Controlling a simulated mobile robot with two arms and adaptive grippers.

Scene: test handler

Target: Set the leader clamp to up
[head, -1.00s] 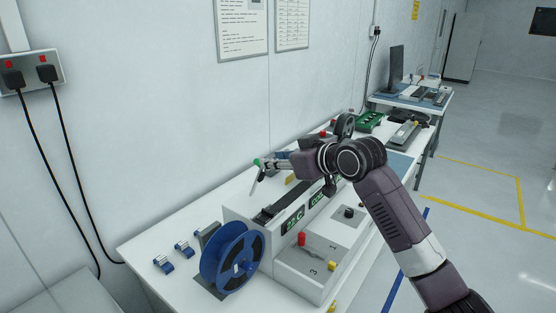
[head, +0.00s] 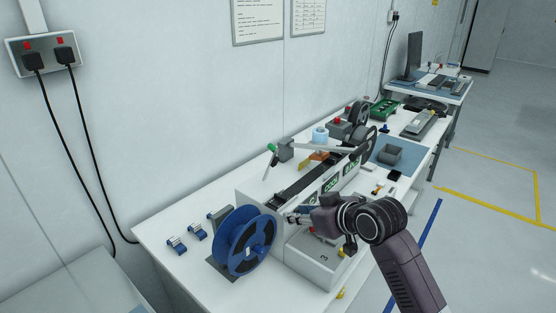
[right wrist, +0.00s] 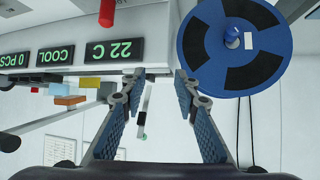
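The test handler (head: 262,207) is a white bench machine with green displays. A lever with a green end (head: 271,147) stands tilted behind its track, by a grey block; I cannot tell whether this is the leader clamp. It also shows in the right wrist view (right wrist: 141,118), beyond my fingers. My right gripper (head: 289,217) is in front of the machine's front face, right of the blue reel. In the right wrist view my right gripper (right wrist: 160,78) is open, with nothing between its fingertips. My arm partly hides the front tray and its knobs. My left gripper is not in view.
The blue reel (head: 241,246) stands close to the left of my right gripper. Two small blue clips (head: 177,245) lie on the white table. A red knob (right wrist: 107,12) shows above my fingers in the wrist view. A grey bin (head: 390,152) sits on a blue mat further right.

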